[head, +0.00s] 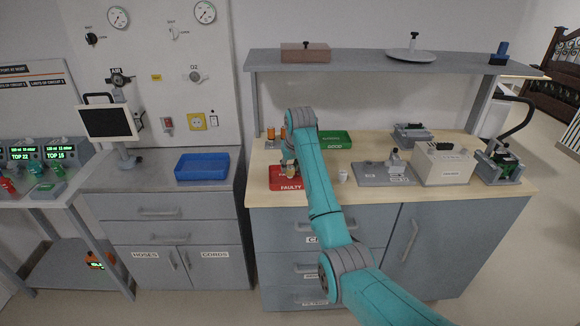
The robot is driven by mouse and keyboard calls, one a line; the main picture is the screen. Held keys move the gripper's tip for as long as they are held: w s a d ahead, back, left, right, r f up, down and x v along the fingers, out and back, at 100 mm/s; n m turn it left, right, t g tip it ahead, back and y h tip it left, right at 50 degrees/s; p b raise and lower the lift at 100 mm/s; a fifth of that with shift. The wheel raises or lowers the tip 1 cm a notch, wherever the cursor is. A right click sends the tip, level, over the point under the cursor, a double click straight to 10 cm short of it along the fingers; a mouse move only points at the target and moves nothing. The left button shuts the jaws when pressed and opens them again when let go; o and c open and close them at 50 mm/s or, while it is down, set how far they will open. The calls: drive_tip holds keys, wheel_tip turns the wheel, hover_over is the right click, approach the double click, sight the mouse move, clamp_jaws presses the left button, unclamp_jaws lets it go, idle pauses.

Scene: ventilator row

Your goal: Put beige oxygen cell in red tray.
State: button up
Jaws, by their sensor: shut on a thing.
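The red tray (283,187), marked FAULTY, lies at the front left of the wooden bench top. My gripper (290,167) points down over this tray and is shut on a small beige thing, which looks like the beige oxygen cell (292,173). The cell is partly hidden by the fingers and the arm. It shows against the red tray; I cannot tell whether it touches the tray floor. My arm covers part of the tray's right side.
A green tray (338,139) lies behind the arm. Orange cylinders (270,133) stand at the back left. A small white cup (343,176) stands right of my arm, beside a grey plate (375,176) with a device. A beige box (444,164) is farther right. A shelf (370,62) overhangs the bench.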

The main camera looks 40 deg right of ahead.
drive_tip(key=shift+f, duration=0.6)
drive_tip(key=o, duration=1.1)
drive_tip(key=shift+c, duration=0.2)
drive_tip(key=shift+r, duration=0.15)
drive_tip(key=shift+r, duration=0.3)
drive_tip(key=v, duration=1.2)
drive_tip(key=shift+r, duration=0.2)
drive_tip(key=shift+s, duration=0.15)
